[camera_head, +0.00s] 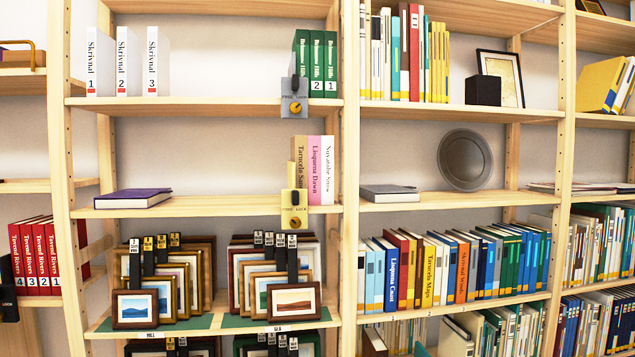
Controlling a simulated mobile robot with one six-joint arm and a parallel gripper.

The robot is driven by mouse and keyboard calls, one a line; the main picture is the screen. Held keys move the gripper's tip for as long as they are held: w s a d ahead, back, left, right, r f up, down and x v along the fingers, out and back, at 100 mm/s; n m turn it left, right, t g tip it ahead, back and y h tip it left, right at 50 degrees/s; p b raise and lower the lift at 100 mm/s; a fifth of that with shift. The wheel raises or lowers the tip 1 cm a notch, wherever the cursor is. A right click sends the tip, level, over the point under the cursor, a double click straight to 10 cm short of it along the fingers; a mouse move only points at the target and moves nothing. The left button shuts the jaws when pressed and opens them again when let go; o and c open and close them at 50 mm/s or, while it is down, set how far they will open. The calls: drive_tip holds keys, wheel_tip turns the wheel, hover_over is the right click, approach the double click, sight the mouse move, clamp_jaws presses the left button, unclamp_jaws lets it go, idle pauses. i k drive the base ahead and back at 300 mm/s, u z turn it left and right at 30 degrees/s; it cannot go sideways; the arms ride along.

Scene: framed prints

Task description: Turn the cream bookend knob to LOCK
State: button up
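The cream bookend (294,198) stands on the middle shelf, against the left side of a row of upright books. Its front plate hangs over the shelf's front edge and carries two small labels, FREE at left and LOCK at right. My gripper is not in view, and nothing touches the knob.
A grey bookend (295,104) with a similar knob is one shelf above, beside green books (316,62). Framed prints (291,301) stand on the shelf below. A purple book (133,198) lies at left; the shelf between (225,205) is clear.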

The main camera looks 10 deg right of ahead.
sight(295, 224)
drive_tip(key=u, duration=0.35)
drive_tip(key=k, duration=0.55)
drive_tip(key=z, duration=1.65)
drive_tip(key=i, duration=2.05)
drive_tip(key=z, duration=0.05)
